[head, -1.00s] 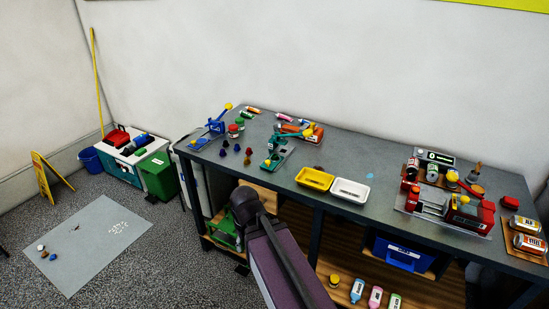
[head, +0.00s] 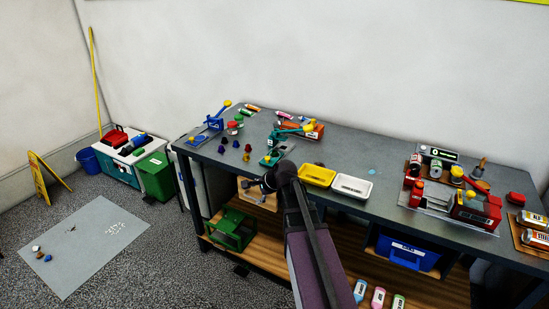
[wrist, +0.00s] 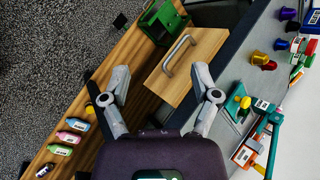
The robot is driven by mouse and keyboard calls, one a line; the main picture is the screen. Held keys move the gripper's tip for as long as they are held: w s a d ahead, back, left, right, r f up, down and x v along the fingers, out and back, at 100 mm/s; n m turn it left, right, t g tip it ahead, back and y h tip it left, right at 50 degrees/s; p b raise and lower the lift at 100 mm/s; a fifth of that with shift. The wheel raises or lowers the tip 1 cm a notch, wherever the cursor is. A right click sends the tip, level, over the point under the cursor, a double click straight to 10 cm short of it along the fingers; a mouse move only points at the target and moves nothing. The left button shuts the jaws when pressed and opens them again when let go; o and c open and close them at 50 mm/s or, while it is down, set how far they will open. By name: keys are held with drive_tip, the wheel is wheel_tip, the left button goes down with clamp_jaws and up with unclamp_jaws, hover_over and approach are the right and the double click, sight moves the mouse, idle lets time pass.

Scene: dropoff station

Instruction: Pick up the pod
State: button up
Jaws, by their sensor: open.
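Several small pods stand on the left part of the grey table. In the head view they include purple pods (head: 222,141), a red one (head: 247,147) and a gold one (head: 246,157). Which pod is meant, I cannot tell. My gripper (wrist: 161,78) is open and empty, its fingers spread wide. In the head view my gripper (head: 266,184) is at the table's front edge, partly hidden by my arm.
A wooden panel with a metal handle (wrist: 180,55) is just beyond my fingers, beneath the tabletop. A green crate (head: 232,229) and bottles (wrist: 68,137) stand on the lower shelf. A teal lever device (head: 272,158), yellow tray (head: 317,174) and white tray (head: 352,187) stand near the pods.

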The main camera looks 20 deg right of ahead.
sight(277, 153)
drive_tip(key=w+d+m+t, duration=0.1)
drive_tip(key=w+d+m, duration=0.1)
drive_tip(key=d+m, duration=0.1)
drive_tip(key=w+d+r+m+t+b, duration=0.1)
drive_tip(key=w+d+m, duration=0.1)
drive_tip(key=d+m, duration=0.1)
drive_tip(key=w+d+m+t+b, duration=0.1)
drive_tip(key=w+d+m+t, duration=0.1)
drive_tip(key=w+d+m, duration=0.1)
drive_tip(key=shift+d+r, duration=0.2)
drive_tip(key=shift+d, duration=0.55)
drive_tip(key=w+d+m+t, duration=0.1)
drive_tip(key=d+m, duration=0.2)
drive_tip(key=w+d+r+m+t+h+b, duration=0.1)
drive_tip(key=d+m, duration=0.1)
drive_tip(key=d, duration=0.1)
drive_tip(key=d+r+m, duration=0.1)
drive_tip(key=d+m, duration=0.2)
drive_tip(key=d, duration=0.1)
drive_tip(key=shift+w+m+t+h, duration=0.3)
drive_tip(key=shift+w+t+h, duration=0.1)
drive_tip(key=shift+a, duration=0.1)
drive_tip(key=shift+w+b, duration=0.1)
drive_tip(key=shift+b, duration=0.2)
